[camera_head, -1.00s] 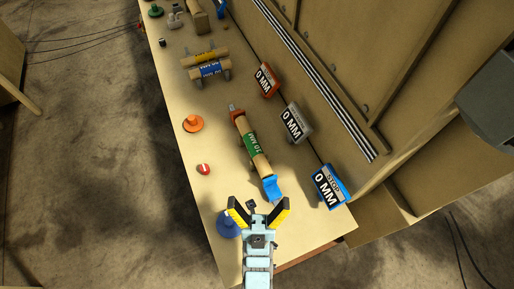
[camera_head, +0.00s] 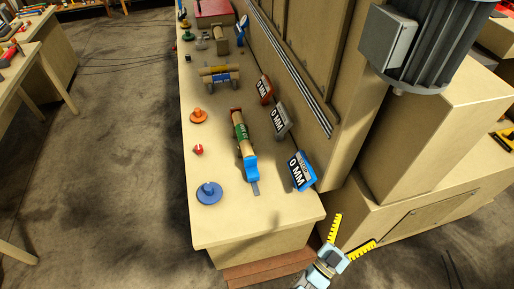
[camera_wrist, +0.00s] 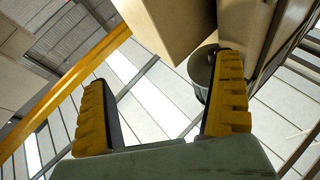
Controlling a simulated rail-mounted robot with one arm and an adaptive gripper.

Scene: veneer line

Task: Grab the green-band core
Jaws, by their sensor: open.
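The green-band core (camera_head: 241,131) is a tan roll with a green label around its middle. It lies on the long bench, between a dark red end piece at its far end and a blue holder (camera_head: 251,169) at its near end. My gripper (camera_head: 351,239) is open and empty, with yellow fingers, off the near right corner of the bench and well apart from the core. In the wrist view my open gripper (camera_wrist: 163,105) points toward the ceiling structure and a tan machine box, and the core is not in that view.
A machine with a grey motor (camera_head: 430,45) rises on the right.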

